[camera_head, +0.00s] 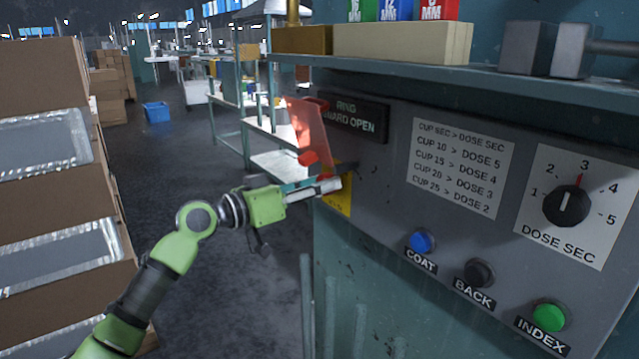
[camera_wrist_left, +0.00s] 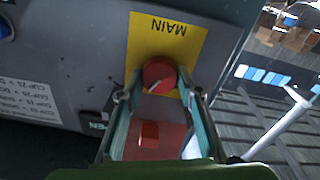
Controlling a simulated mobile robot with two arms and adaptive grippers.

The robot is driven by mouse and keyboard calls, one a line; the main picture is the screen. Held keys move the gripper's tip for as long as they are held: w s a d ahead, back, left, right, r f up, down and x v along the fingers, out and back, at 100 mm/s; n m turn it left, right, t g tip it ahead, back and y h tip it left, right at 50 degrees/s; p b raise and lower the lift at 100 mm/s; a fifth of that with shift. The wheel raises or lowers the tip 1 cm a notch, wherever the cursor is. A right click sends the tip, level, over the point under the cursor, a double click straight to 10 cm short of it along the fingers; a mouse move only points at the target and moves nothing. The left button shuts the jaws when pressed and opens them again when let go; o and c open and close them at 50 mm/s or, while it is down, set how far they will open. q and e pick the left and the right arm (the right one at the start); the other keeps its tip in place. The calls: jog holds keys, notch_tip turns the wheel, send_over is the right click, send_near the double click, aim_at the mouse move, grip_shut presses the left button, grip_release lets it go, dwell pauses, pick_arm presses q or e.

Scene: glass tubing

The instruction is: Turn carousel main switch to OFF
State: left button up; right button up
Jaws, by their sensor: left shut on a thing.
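The main switch shows in the left wrist view as a round red knob (camera_wrist_left: 158,73) on a yellow plate (camera_wrist_left: 185,42) marked MAIN, which appears upside down there. A pale mark shows on the knob; its exact setting is hard to read. In the head view a corner of the yellow plate (camera_head: 338,203) shows at the panel's left edge. My left gripper (camera_head: 335,184) is at the switch, its fingers (camera_wrist_left: 158,95) on either side of the knob and shut on it. In the head view the knob is hidden by the gripper. My right gripper is out of view.
A red flap (camera_head: 309,130) stands out just above my left gripper. The grey panel (camera_head: 390,210) carries a dose dial (camera_head: 566,206) and COAT (camera_head: 421,241), BACK (camera_head: 480,273) and INDEX (camera_head: 548,317) buttons. A shelf overhangs it. Stacked boxes (camera_head: 40,200) stand at the left.

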pick_arm(q)
jog(key=shift+w+a+f+n+p, duration=0.1)
jog(key=shift+n+p, duration=1.8)
jog(key=shift+n, duration=1.8)
jog(key=shift+w+f+n+p, duration=0.1)
jog(key=shift+n+p, duration=1.75)
jog(key=shift+n, duration=1.85)
